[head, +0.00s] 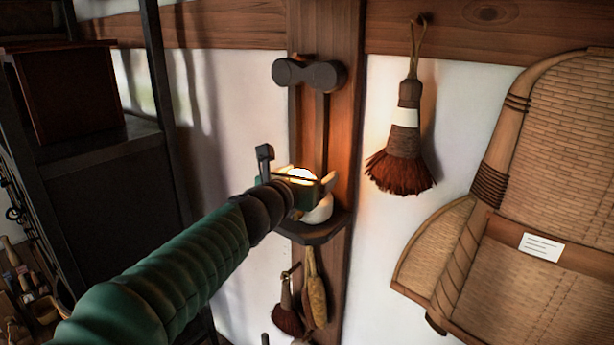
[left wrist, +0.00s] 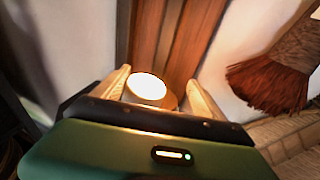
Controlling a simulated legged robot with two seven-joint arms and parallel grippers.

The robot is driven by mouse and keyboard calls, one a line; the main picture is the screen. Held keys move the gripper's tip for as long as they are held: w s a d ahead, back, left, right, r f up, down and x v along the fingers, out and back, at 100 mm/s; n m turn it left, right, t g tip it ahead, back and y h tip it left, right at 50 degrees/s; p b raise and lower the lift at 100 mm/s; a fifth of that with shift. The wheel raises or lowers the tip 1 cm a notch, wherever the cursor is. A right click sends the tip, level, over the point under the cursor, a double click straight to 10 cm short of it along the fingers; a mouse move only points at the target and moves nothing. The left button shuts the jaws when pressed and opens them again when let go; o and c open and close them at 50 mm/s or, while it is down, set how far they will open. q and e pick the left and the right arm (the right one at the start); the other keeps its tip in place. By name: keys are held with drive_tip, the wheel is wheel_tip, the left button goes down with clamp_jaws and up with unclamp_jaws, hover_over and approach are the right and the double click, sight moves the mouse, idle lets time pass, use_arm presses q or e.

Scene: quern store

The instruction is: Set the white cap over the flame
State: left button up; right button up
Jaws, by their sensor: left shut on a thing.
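My left gripper (head: 318,186) reaches in from the left to a dark wall bracket (head: 312,236) on the wooden post. In the left wrist view a round white thing with a glowing, washed-out top, seemingly the white cap (left wrist: 147,88), sits between the two fingers. The gripper is shut on it. In the head view a bright glow (head: 301,174) shows at the gripper. A white rounded body (head: 320,211) shows just below the fingers, over the bracket. I cannot make out a separate flame, nor whether the cap covers it. My right gripper is not in view.
A dark double-knobbed fitting (head: 309,74) is above on the post. A hand broom (head: 404,140) hangs to the right, beside a large woven basket (head: 560,140). Small brushes (head: 287,312) hang below the bracket. A dark shelf rack (head: 110,140) stands at left.

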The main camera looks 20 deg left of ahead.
use_arm(q)
drive_tip(key=shift+d, duration=0.25)
